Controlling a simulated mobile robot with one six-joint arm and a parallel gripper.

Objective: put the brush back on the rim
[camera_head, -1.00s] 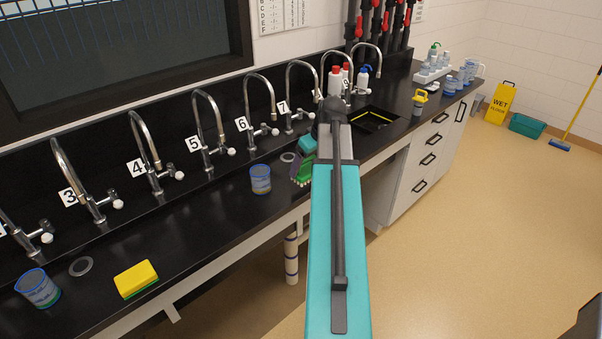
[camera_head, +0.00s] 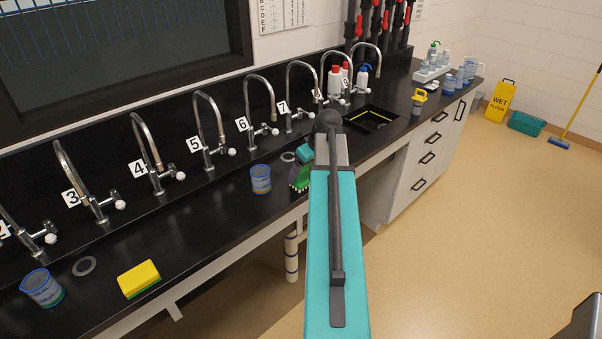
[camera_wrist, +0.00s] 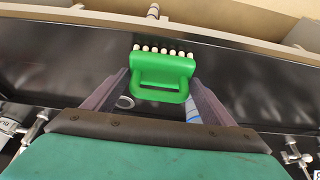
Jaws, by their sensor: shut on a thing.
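The green brush (camera_wrist: 163,66) with a row of white bristle tufts is between the two dark fingers of my gripper (camera_wrist: 163,84) in the wrist view. The fingers are shut on its handle, and the bristles point toward the bench's front edge. In the head view, the brush (camera_head: 299,184) is partly hidden by my gripper (camera_head: 301,170), over the front part of the black bench (camera_head: 215,214). I cannot tell whether the brush touches the bench. A black sink (camera_head: 372,118) with a yellow strip inside lies farther right, its near left part hidden by my arm.
A blue-rimmed beaker (camera_head: 260,179) stands just left of the brush. A grey ring (camera_head: 288,157) lies behind it. Curved taps (camera_head: 208,125) line the back. A yellow sponge (camera_head: 139,278) and another beaker (camera_head: 42,288) are at left.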

